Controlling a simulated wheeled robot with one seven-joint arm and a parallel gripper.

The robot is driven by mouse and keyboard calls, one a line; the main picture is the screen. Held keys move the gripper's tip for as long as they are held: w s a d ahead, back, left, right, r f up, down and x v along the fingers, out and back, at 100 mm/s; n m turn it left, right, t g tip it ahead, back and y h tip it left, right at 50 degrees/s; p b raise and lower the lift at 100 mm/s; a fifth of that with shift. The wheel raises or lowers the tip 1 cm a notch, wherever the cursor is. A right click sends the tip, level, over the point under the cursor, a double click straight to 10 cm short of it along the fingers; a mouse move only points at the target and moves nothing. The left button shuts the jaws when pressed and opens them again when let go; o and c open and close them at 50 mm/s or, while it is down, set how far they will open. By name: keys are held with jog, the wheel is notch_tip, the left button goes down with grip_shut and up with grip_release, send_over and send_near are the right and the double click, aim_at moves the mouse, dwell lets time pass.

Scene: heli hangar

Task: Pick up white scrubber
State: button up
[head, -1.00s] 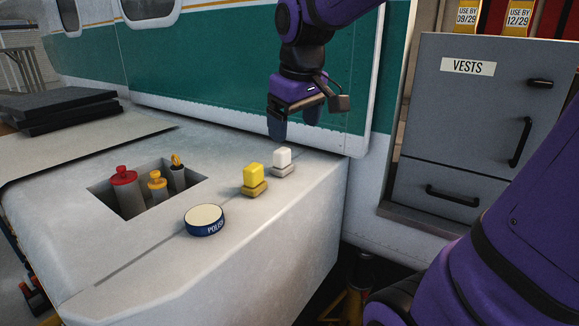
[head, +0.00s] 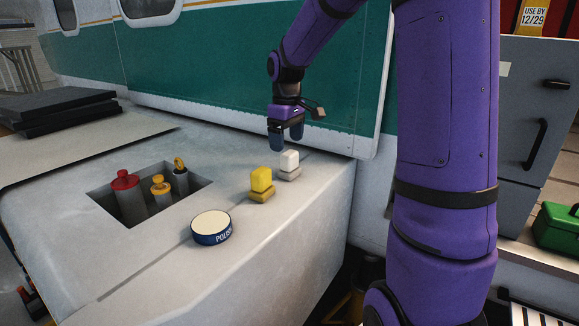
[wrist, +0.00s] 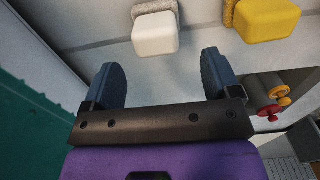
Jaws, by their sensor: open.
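The white scrubber (head: 290,161) stands on the grey worktop near its right edge, with a white block on top of a beige base. It also shows at the top of the wrist view (wrist: 156,34), ahead of the fingertips and roughly between them. My gripper (head: 286,143) is open and empty, just behind and above the scrubber in the head view. In the wrist view both fingers (wrist: 160,72) are spread apart, and nothing lies between them.
A yellow scrubber (head: 261,180) stands close beside the white one, nearer the camera. A round polish tin (head: 211,226) sits in front of it. A recess (head: 196,196) in the worktop holds several capped cylinders. The teal-and-white wall (head: 225,80) rises close behind my gripper.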

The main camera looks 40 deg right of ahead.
aim_at(290, 152)
jog(key=shift+s+d+f, duration=0.15)
jog(key=shift+f, duration=1.6)
jog(key=shift+s+d+f, duration=0.1)
jog(key=shift+d+f, duration=0.05)
jog(key=shift+f, duration=1.6)
jog(key=c, duration=0.8)
